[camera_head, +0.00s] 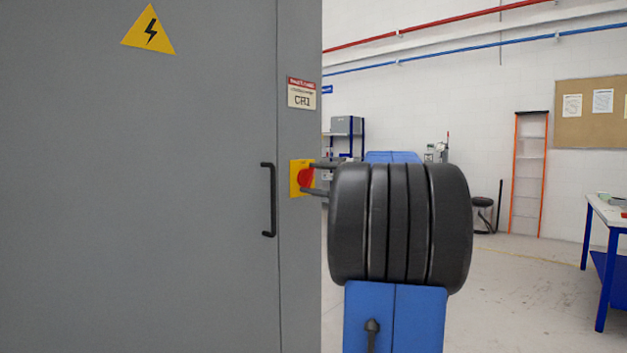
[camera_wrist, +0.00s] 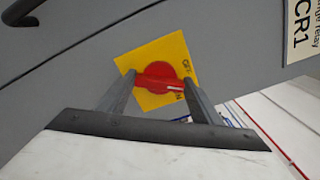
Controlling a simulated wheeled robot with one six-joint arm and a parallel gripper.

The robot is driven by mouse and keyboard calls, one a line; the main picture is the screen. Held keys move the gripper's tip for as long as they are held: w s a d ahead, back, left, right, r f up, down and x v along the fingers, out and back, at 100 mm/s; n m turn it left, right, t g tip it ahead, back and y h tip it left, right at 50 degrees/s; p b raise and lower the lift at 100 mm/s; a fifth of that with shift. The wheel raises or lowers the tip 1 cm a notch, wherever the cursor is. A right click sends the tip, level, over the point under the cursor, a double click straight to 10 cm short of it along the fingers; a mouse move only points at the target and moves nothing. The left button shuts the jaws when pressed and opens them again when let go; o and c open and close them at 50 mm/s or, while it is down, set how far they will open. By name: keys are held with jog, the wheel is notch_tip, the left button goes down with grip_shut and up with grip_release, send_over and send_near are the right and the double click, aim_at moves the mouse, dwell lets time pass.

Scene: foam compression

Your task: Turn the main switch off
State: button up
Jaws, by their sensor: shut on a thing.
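The main switch is a red rotary knob (camera_head: 305,179) on a yellow plate (camera_head: 295,188), on the narrow right part of the grey cabinet front. In the wrist view the red knob (camera_wrist: 158,72) has a raised grip bar with a white mark toward its right end. The yellow plate (camera_wrist: 140,56) carries small lettering, partly covered. My gripper (camera_head: 311,177) reaches the knob from the right. Its two fingers stand on either side of the grip bar in the wrist view (camera_wrist: 160,86) and are shut on it.
The cabinet door (camera_head: 150,200) has a black handle (camera_head: 268,200) left of the switch and a yellow warning triangle (camera_head: 149,31). A label reading CR1 (camera_head: 301,94) is above the switch. A blue-legged table (camera_head: 607,215) and an orange ladder (camera_head: 529,175) stand farther right, with open floor between.

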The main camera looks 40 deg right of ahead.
jog(key=n, duration=0.5)
jog(key=shift+f+n, duration=0.15)
jog(key=shift+n, duration=0.25)
dwell(0.4)
jog(key=o, duration=1.1)
jog(key=shift+c, duration=0.2)
jog(key=s+d, duration=0.1)
jog(key=s, duration=1.6)
jog(key=shift+s+d, duration=0.15)
jog(key=shift+s, duration=0.05)
